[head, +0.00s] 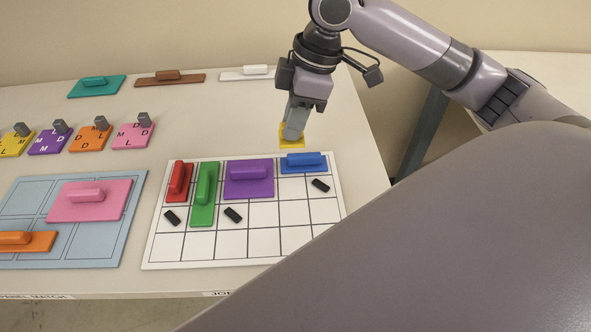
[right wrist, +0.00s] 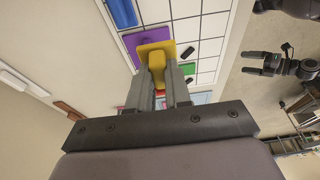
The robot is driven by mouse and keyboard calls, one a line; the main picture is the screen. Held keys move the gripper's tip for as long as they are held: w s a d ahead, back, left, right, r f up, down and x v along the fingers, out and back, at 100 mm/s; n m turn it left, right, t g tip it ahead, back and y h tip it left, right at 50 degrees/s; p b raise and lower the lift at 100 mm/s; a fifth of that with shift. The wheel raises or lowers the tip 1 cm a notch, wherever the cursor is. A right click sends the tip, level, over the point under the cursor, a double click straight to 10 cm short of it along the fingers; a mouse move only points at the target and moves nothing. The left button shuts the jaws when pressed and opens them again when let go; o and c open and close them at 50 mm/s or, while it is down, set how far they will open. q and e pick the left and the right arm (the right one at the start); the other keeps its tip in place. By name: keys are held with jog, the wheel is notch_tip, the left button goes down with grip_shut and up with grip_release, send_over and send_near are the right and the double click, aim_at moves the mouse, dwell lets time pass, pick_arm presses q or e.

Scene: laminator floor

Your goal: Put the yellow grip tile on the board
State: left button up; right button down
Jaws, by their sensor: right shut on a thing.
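The yellow grip tile (head: 291,140) is in my right gripper (head: 295,128), just behind the far edge of the white gridded board (head: 310,238). The right wrist view shows the yellow tile (right wrist: 150,51) with its handle between the two fingers of my right gripper (right wrist: 160,82). The board carries a red tile (head: 179,178), a green tile (head: 204,195), a purple tile (head: 248,179) and a blue tile (head: 303,163). Small black blocks (head: 233,215) lie in some of its cells. In the right wrist view another gripper (right wrist: 272,64), apparently my left, is open and empty.
A light blue board (head: 97,253) with a pink tile (head: 90,200) and an orange tile (head: 25,242) lies left. Several lettered tiles (head: 133,135) stand behind it. Teal (head: 96,87), brown (head: 170,79) and white (head: 246,74) tiles lie at the back. My arm covers the right front.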

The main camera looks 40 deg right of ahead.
notch_tip(320, 180, down, 14)
jog(key=shift+r+b, duration=0.1)
jog(key=shift+b, duration=0.7)
jog(key=c, duration=1.1)
grip_release()
jog(key=shift+o, duration=0.2)
jog(key=p+v, duration=0.1)
jog(key=v, duration=1.1)
